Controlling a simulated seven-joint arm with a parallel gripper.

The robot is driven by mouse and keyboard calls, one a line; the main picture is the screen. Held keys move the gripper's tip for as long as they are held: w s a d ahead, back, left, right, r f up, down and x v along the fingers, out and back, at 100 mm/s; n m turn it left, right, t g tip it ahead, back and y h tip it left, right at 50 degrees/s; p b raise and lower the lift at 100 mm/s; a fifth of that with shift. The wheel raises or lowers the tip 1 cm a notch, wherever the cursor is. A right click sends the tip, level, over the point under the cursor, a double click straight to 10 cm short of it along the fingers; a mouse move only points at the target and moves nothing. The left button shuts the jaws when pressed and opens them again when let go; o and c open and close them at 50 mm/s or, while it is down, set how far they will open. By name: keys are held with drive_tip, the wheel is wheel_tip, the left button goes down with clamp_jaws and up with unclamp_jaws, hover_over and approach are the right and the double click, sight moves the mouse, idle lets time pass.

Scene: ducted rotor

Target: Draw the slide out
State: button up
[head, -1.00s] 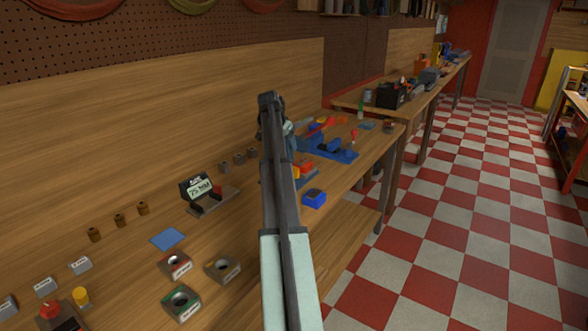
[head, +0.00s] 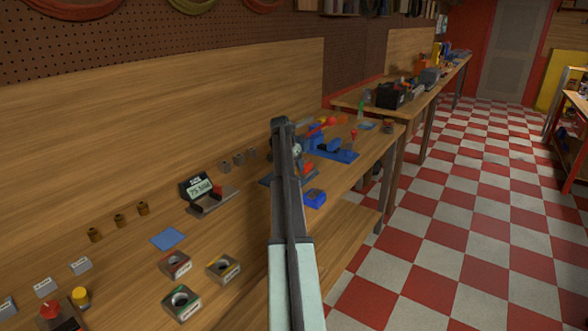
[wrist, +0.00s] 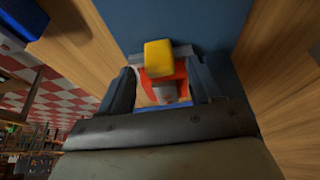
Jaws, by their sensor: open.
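In the wrist view a red-orange part (wrist: 181,72) with a yellow block (wrist: 159,58) on it stands over a blue-grey plate (wrist: 205,18). I cannot tell for sure which piece is the slide. My gripper (wrist: 163,92) is open, with its dark fingers to the left and right of the red-orange part; contact cannot be made out. My arm hides the fingers there.
A blue box (head: 314,197) sits close by at the bench's front edge. A blue fixture (head: 330,148) lies behind. A black display stand (head: 197,188) and several ring blocks are to the left. The red-and-white checkered floor is open to the right.

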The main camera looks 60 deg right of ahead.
drive_tip(key=shift+x, duration=1)
clamp_jaws()
